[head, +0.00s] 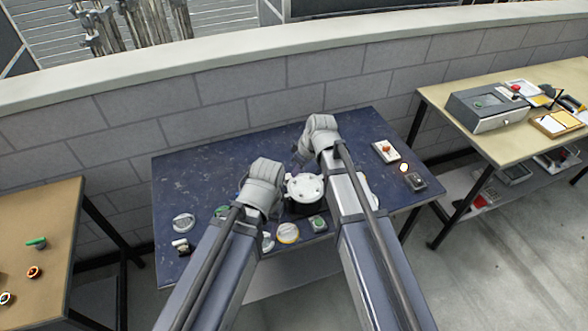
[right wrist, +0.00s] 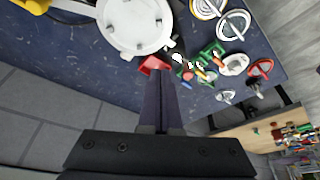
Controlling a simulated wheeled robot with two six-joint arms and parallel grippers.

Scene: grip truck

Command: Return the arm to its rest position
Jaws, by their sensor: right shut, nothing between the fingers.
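My right arm reaches over the dark blue table (head: 215,160) in the head view, its gripper (head: 299,157) near the far edge and mostly covered by its own wrist. In the right wrist view the right gripper (right wrist: 160,80) is shut and empty, its two dark fingers together above the blue tabletop. A small red piece (right wrist: 153,64) shows just past the fingertips; I cannot tell whether they touch. My left arm also reaches over the table, but its fingers are hidden behind its own wrist.
A white round device (head: 305,187) stands between my arms. Small discs and fittings lie along the near edge, with a red-button box (head: 386,151) at right. A block wall (head: 235,97) rises behind. Wooden tables stand left (head: 50,215) and right (head: 440,100).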

